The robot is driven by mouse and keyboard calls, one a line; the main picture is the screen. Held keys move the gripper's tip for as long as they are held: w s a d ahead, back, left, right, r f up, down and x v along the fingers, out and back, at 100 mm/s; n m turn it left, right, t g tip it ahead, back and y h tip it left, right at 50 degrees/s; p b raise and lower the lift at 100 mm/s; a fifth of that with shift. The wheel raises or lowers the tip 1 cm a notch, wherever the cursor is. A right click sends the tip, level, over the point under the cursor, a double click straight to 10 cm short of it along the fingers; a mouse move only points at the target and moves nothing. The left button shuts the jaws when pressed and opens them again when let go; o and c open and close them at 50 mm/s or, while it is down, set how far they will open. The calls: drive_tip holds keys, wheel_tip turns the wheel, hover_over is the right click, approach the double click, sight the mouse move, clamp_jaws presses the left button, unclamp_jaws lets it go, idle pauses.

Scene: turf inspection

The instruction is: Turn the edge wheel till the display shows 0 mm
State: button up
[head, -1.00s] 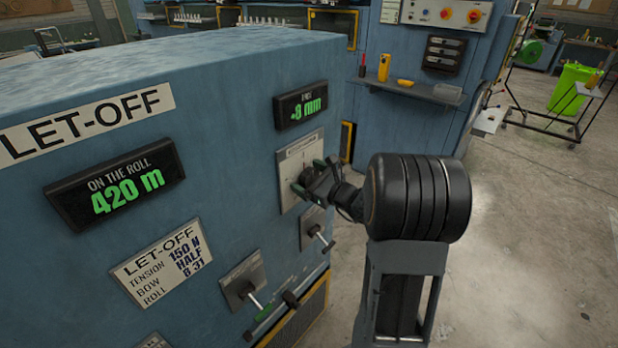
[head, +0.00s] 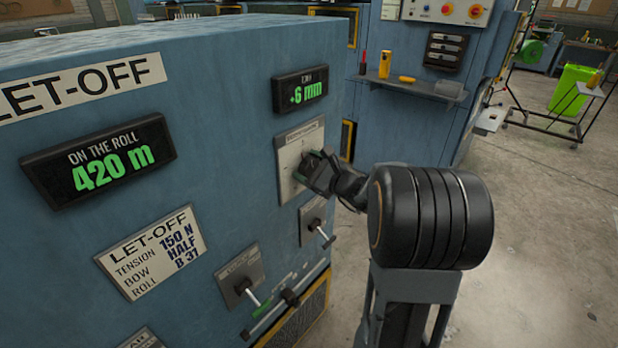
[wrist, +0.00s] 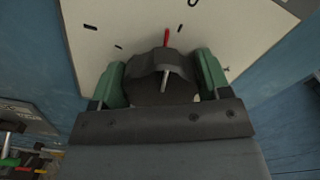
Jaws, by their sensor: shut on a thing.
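The edge display (head: 300,90) is a black box with green digits on the blue let-off cabinet. It reads 6 mm; its small sign is hard to make out. Below it, the edge wheel sits on a pale plate (head: 287,180), mostly hidden by my gripper (head: 315,172) in the head view. In the wrist view the wheel (wrist: 160,62) is a dark knob with a pale line on it and a red pointer at its top. The green fingers of my gripper (wrist: 161,80) are closed on either side of it.
A lever plate (head: 314,220) is just below the wheel, and another lever (head: 241,282) is lower left. The roll display (head: 100,162) reads 420 m. A grey shelf (head: 420,88) with small objects stands behind. Open floor (head: 540,230) lies to the right.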

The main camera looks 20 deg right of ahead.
drive_tip(key=n+b, duration=0.2)
drive_tip(key=b, duration=0.2)
drive_tip(key=n+b, duration=0.2)
drive_tip(key=b, duration=0.1)
drive_tip(key=shift+f+b, duration=0.35)
drive_tip(key=shift+b, duration=0.05)
drive_tip(key=shift+r+n+b, duration=0.15)
drive_tip(key=shift+n+b, duration=0.45)
drive_tip(key=shift+b, duration=0.25)
drive_tip(key=shift+r, duration=0.15)
drive_tip(key=o, duration=0.9)
drive_tip(key=b+v, duration=0.1)
drive_tip(key=v, duration=1.3)
drive_tip(key=shift+a, duration=0.1)
drive_tip(key=shift+w, duration=0.1)
